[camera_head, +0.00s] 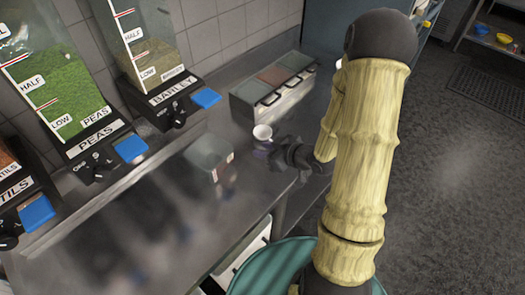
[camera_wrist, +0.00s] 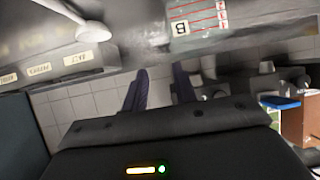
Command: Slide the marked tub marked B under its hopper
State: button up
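The clear square tub (camera_head: 207,160) stands on the metal counter, in front of the hoppers, with red marks on its right side. In the wrist view its wall shows a B label and red lines (camera_wrist: 196,24). My gripper (camera_head: 280,153) is just right of the tub, low over the counter, apart from it. In the wrist view the two dark fingers (camera_wrist: 160,88) are spread with nothing between them. The barley hopper (camera_head: 155,60) is up and left of the tub; the peas hopper (camera_head: 62,90) is further left. No B mark is readable on a hopper.
The lentils hopper (camera_head: 14,185) is at the far left. The counter (camera_head: 120,235) left of the tub is clear. A green round object (camera_head: 262,275) is below the counter edge.

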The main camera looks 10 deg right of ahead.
aim_at(223, 142)
jog(key=shift+s+a+r+t+y, duration=0.15)
jog(key=shift+a+y, duration=0.2)
jog(key=shift+y, duration=0.1)
jog(key=shift+s+a+r+t+y, duration=0.1)
jog(key=shift+a+t+y, duration=0.05)
jog(key=shift+a+y, duration=0.25)
jog(key=shift+d, duration=0.1)
jog(key=shift+w, duration=0.1)
jog(key=p+x, duration=0.4)
jog(key=x, duration=1.3)
jog(key=shift+w+f, duration=0.1)
grip_shut()
jog(key=shift+w, duration=0.1)
